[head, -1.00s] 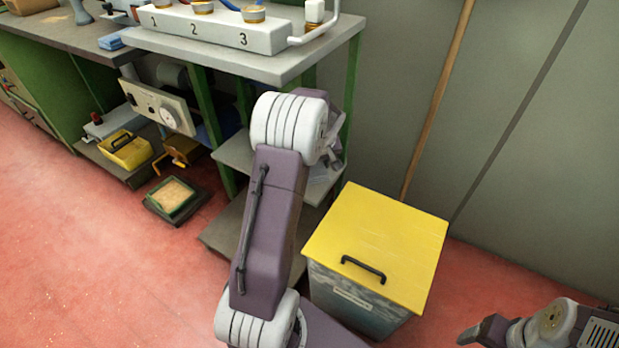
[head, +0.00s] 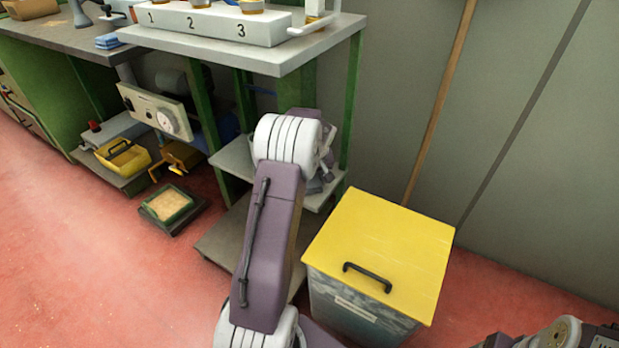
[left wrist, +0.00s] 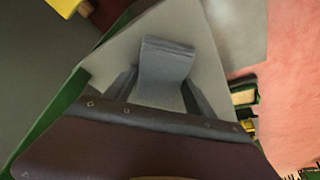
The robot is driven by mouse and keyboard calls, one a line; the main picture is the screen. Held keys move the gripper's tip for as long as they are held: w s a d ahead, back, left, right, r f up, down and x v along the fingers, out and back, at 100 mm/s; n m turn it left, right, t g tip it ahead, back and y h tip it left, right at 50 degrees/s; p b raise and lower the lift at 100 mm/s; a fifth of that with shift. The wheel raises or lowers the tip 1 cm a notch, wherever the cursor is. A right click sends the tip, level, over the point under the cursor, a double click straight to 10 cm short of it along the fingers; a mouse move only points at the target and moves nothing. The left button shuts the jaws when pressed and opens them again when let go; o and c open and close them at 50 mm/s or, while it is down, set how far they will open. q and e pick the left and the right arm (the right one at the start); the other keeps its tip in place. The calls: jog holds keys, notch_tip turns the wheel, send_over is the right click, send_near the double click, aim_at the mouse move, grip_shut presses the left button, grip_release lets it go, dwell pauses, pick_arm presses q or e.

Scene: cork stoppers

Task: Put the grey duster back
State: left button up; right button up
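The grey duster (left wrist: 165,62) shows in the left wrist view as a folded grey cloth between the two dark fingers of my left gripper (left wrist: 163,84). The fingers meet its two sides, and a pale grey surface lies behind it. In the head view my left gripper (head: 322,176) is at the middle shelf (head: 238,158) of the green-framed stand, partly hidden by my own wrist. The duster cannot be made out clearly there. Of my right arm, only a part shows at the bottom right corner, and its fingers cannot be made out.
A bin with a yellow lid (head: 385,245) stands right of the stand, close to my left arm. A broom handle (head: 440,100) leans on the wall behind it. The stand's top (head: 290,58) overhangs the shelf. A blue folded cloth (head: 108,41) lies on the bench at left.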

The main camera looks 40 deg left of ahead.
pick_arm(q)
jog(key=shift+o, duration=1.2)
jog(key=shift+r, duration=0.4)
jog(key=p+v, duration=0.6)
jog(key=v, duration=0.5)
jog(key=s+d+f+m+h, duration=0.1)
jog(key=s+d+m, duration=0.2)
jog(key=s+d, duration=0.3)
jog(key=s+d+f+m+g+h, duration=0.1)
jog(key=s+d+f+m, duration=0.1)
jog(key=s+d, duration=0.5)
jog(key=s+d+f+m+h, duration=0.1)
jog(key=s+d+f+m, duration=0.1)
jog(key=s+d+m, duration=0.3)
jog(key=shift+s+d+f+g+h, duration=0.1)
jog(key=shift+s+d, duration=0.15)
jog(key=shift+d, duration=0.35)
jog(key=shift+s+d+g+h, duration=0.1)
jog(key=shift+s+d, duration=0.2)
jog(key=shift+d, duration=0.3)
jog(key=shift+s+d+f+g+h, duration=0.1)
jog(key=shift+s+d, duration=0.15)
jog(key=shift+d, duration=0.35)
